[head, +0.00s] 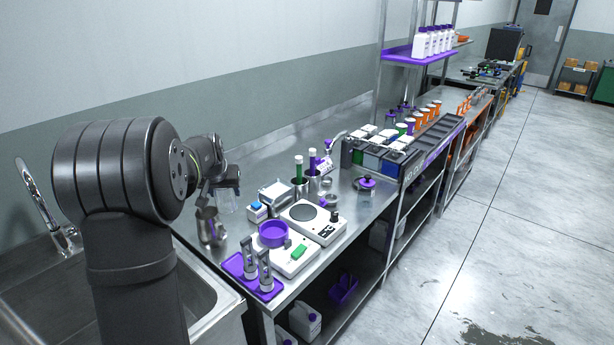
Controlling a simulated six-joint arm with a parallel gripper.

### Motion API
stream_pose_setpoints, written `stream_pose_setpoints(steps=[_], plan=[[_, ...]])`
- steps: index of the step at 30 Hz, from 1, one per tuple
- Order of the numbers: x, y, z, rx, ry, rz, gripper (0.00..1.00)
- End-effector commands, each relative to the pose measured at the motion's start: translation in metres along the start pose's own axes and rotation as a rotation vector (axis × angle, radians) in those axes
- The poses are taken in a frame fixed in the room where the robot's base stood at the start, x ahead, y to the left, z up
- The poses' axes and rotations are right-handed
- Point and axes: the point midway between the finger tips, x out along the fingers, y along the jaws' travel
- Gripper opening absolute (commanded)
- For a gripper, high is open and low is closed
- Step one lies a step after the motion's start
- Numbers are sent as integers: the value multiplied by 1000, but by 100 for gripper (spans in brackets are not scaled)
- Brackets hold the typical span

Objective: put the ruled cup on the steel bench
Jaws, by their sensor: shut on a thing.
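My gripper (224,184) is at the left end of the steel bench (347,213), partly hidden by my own arm. It is shut on a clear cup (228,202), which looks like the ruled cup; its markings are too small to read. The cup hangs roughly upright below my gripper, over the back left part of the bench. I cannot tell how far its base is from the bench top.
A steel jug (209,228) stands close by the cup. A hotplate (312,222), a purple bowl (272,234) on a scale, and a purple tray (240,265) are to the right and front. A sink (205,290) lies at left. Bare bench shows around the middle.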

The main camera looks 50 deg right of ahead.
Motion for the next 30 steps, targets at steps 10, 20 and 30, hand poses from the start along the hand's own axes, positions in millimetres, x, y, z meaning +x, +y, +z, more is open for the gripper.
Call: stream_pose_setpoints(steps=[10,20,30], plan=[[48,41,-9,176,-1,102,31],[86,42,11,187,-3,108,31],[120,42,31,185,-1,106,31]])
